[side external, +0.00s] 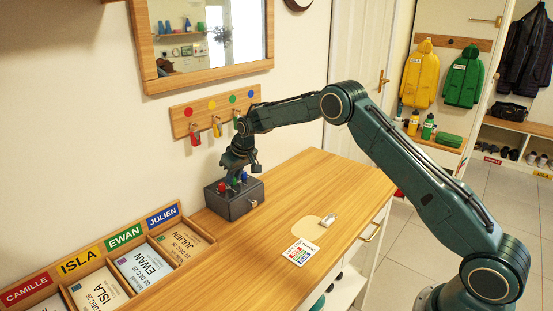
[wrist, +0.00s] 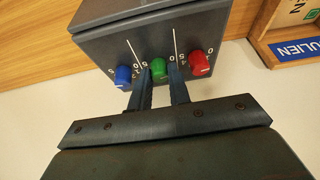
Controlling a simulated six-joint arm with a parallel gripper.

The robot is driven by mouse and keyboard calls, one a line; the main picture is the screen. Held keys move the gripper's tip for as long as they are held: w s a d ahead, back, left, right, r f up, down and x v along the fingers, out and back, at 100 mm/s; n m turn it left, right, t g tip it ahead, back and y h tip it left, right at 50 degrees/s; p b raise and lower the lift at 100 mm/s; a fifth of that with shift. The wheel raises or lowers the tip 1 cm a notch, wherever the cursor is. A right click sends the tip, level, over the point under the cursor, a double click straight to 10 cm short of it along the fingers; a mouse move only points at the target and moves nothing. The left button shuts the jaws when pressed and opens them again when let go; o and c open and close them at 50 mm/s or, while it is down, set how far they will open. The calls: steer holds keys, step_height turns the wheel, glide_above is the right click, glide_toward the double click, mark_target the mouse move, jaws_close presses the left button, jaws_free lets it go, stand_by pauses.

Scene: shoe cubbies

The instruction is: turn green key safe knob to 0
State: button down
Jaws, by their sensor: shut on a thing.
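The dark grey key safe (side external: 240,203) sits on the wooden counter against the wall. In the wrist view, the safe (wrist: 150,25) shows a blue knob (wrist: 123,75), the green knob (wrist: 157,66) in the middle and a red knob (wrist: 199,64). White digits and pale marks lie around them. My gripper (wrist: 163,78) has one finger on each side of the green knob and is shut on it. The fingers hide part of its dial, so I cannot tell its setting. In the side view, my gripper (side external: 235,172) reaches down to the safe's knobs.
Left of the safe is a wooden card tray (side external: 185,222) with name labels. Above is a key rack (side external: 212,110) with coloured dots, under a mirror (side external: 207,38). A card (side external: 301,251) and a small key tag (side external: 327,221) lie right on otherwise clear counter (side external: 325,180).

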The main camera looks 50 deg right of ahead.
steer(key=c, duration=1.3)
jaws_free()
steer(key=shift+r, duration=0.1)
steer(key=v, duration=1.3)
steer(key=shift+s+r, duration=0.2)
steer(key=shift+r, duration=0.05)
steer(key=shift+r, duration=0.1)
